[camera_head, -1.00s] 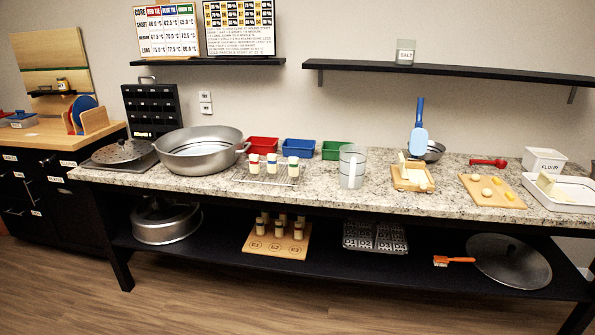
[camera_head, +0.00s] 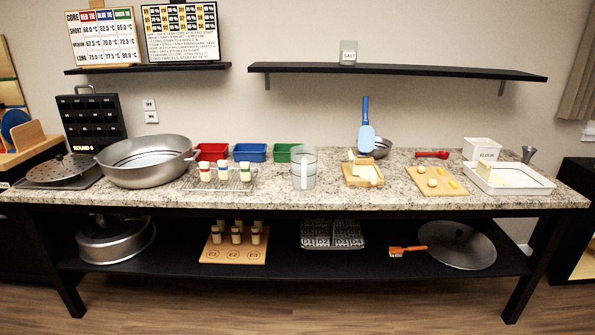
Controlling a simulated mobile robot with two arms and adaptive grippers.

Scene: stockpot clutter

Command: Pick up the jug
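The jug (camera_head: 303,168) is a clear, greyish, see-through vessel. It stands upright on the speckled stone counter (camera_head: 330,197), near the middle of the view. A wire rack with small capped jars is to its left, and a wooden board with butter is to its right. Nothing touches the jug that I can see. Neither of my grippers shows in the head view.
A large metal pot (camera_head: 146,165) stands on the counter at left. Red, blue (camera_head: 250,152) and green bins sit behind the rack (camera_head: 220,180). A butter board (camera_head: 362,174), cutting board (camera_head: 436,182) and white tray (camera_head: 510,181) are to the right. The floor in front is clear.

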